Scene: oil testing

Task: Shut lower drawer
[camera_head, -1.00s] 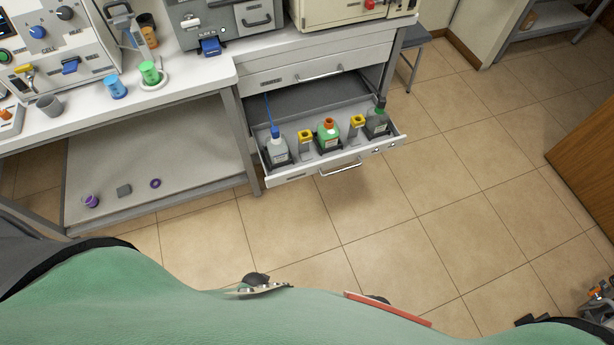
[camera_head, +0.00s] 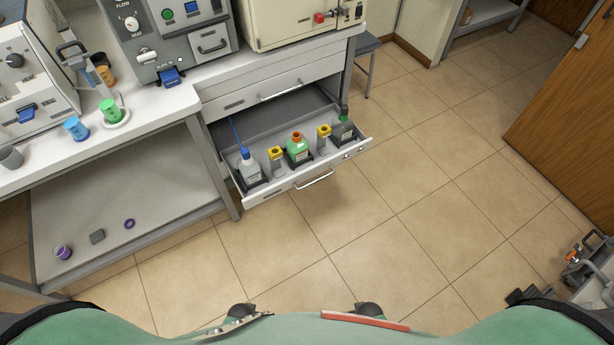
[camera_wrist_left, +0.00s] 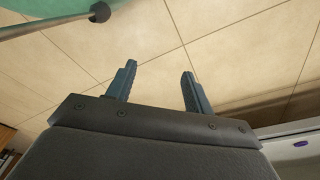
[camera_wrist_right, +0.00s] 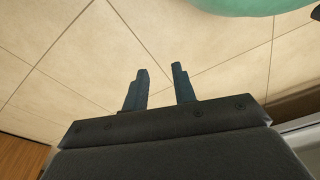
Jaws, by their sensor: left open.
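The lower drawer (camera_head: 283,190) is pulled out from the bench in the head view, with a metal handle (camera_head: 315,179) on its front. It holds a white bottle with a blue top (camera_head: 249,168), a green bottle with an orange cap (camera_head: 298,149), a grey bottle with a green cap (camera_head: 343,129) and two yellow-topped items. The upper drawer (camera_head: 270,86) above it is shut. My left gripper (camera_wrist_left: 158,82) is open and empty over the floor in the left wrist view. My right gripper (camera_wrist_right: 160,83) has its fingers apart with nothing between them, also over the floor. Neither gripper shows in the head view.
The bench top carries grey and cream instruments (camera_head: 296,22), a blue cup (camera_head: 75,129) and a green cup (camera_head: 110,111). A lower shelf (camera_head: 165,185) is at left. A stool (camera_head: 366,62) stands beside the bench, and a wooden door (camera_head: 565,110) is at right. Tiled floor before the drawer is clear.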

